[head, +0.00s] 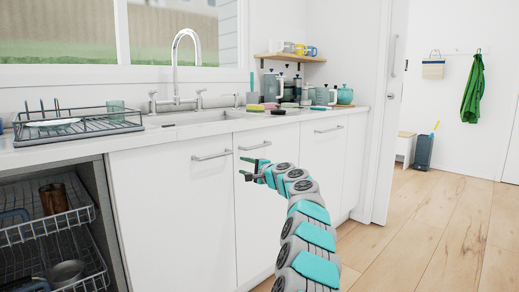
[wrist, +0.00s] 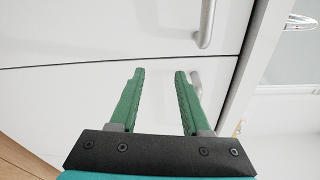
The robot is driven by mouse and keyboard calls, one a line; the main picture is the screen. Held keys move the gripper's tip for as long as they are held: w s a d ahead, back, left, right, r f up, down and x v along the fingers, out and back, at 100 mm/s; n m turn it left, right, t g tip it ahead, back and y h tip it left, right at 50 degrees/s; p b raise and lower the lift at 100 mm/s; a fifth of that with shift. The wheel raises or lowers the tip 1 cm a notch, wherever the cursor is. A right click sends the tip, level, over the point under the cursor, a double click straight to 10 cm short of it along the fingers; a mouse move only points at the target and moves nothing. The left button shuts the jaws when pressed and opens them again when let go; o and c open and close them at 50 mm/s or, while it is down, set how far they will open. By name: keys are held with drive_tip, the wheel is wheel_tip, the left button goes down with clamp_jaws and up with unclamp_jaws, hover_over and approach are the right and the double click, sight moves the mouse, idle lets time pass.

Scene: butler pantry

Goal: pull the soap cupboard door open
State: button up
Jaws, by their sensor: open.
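White cupboard doors line the counter front, and no label shows which one is the soap cupboard. The left door (head: 165,210) has a bar handle (head: 211,155); the middle door (head: 262,215) has its handle (head: 255,146) near the top. My gripper (head: 244,168) is open and empty in front of the middle door, just below its handle in the head view. In the wrist view, my gripper (wrist: 159,73) points at the doors near the gap between them. One handle (wrist: 206,25) shows above that gap; another (wrist: 196,82) is partly hidden behind the right finger.
A third door with a handle (head: 328,129) is to the right. The counter above holds a dish rack (head: 78,122), a tap (head: 176,62), and sponges and bottles (head: 290,92). An open bay with wire baskets (head: 45,225) is at left. Wooden floor (head: 425,225) is clear at right.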

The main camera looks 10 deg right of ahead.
sight(260, 146)
drive_tip(key=w+d+r+m+t+h, duration=0.2)
drive_tip(key=d+r+t+h, duration=0.25)
drive_tip(key=d, duration=0.35)
drive_tip(key=shift+p+x, duration=1.1)
drive_tip(key=shift+x, duration=1.5)
drive_tip(key=shift+p+x, duration=0.55)
drive_tip(key=shift+x, duration=0.3)
drive_tip(key=shift+f, duration=0.2)
drive_tip(key=shift+c, duration=0.4)
clamp_jaws()
drive_tip(key=shift+f, duration=0.1)
